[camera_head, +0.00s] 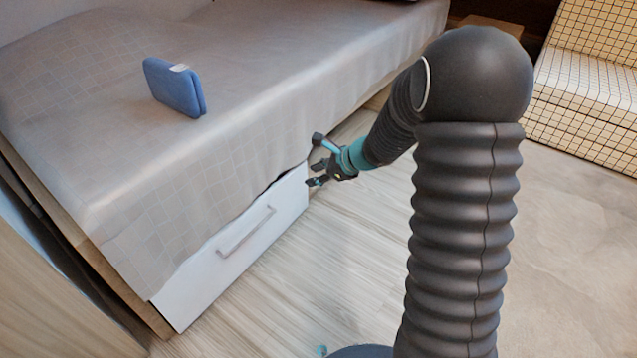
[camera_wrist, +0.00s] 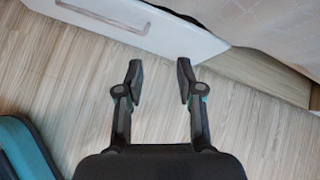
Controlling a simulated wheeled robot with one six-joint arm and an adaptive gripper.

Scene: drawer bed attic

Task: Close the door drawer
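The white drawer (camera_head: 235,250) is at the base of the bed, and its front stands out from the bed side. It has a grey bar handle (camera_head: 246,232). My gripper (camera_head: 314,161) is near the far right end of the drawer front, with its fingers spread and nothing between them. In the wrist view the drawer (camera_wrist: 150,22) lies at the top with its handle (camera_wrist: 103,16), and my gripper (camera_wrist: 160,74) is open below it over the floor. Whether a finger touches the drawer cannot be told. The drawer's inside is hidden by the bed cover.
The bed (camera_head: 250,70) with a grey cover hangs over the drawer. A checked sofa (camera_head: 590,85) stands at the back right. The wooden floor (camera_head: 330,265) before the drawer is clear.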

